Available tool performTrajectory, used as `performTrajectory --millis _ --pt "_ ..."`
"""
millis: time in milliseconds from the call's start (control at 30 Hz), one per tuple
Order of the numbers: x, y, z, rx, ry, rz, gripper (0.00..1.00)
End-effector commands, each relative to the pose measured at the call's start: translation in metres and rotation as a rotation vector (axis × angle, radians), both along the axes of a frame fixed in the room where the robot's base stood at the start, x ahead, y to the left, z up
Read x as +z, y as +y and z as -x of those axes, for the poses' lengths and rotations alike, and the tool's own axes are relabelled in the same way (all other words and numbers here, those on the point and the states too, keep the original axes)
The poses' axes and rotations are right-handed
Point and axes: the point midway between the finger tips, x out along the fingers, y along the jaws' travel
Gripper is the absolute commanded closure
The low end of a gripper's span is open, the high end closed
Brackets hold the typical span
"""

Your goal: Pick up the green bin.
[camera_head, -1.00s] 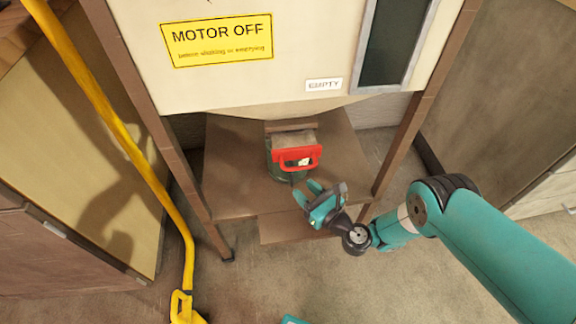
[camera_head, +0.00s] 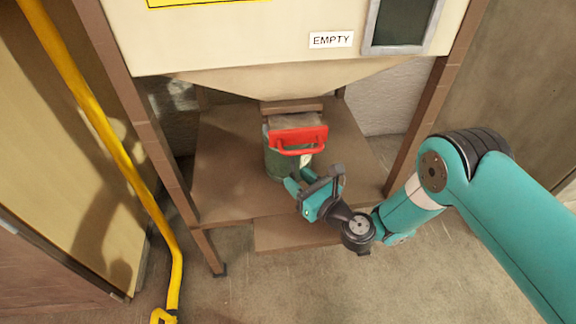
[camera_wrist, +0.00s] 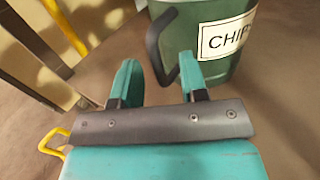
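The green bin (camera_head: 275,163) stands upright on the brown shelf under the hopper, its top partly covered by a red handle and grey plate. In the wrist view the bin (camera_wrist: 203,30) fills the top right, with a white label reading "CHIP" and cut off at the edge. A dark handle (camera_wrist: 152,45) hangs on its near side. My gripper (camera_head: 299,179) is just in front of the bin, low down. In the wrist view my gripper (camera_wrist: 159,62) is open, and the handle's lower part appears between its fingers. I cannot tell whether they touch it.
The red handle (camera_head: 298,139) sits directly above the bin, below the cream hopper (camera_head: 290,85) marked "EMPTY". Brown legs frame the shelf (camera_head: 225,170) left and right. A yellow pipe (camera_head: 110,150) runs down at the left. The shelf is bare beside the bin.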

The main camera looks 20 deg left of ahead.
Motion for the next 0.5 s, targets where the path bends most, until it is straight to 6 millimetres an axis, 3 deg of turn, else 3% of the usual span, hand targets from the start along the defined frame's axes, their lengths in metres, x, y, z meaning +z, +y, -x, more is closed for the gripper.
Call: performTrajectory --millis 67,500 --pt "-0.007 0.001 0.001 0.000 0.000 -0.001 0.60" --pt "0.001 0.020 -0.008 0.000 0.000 0.000 0.60"
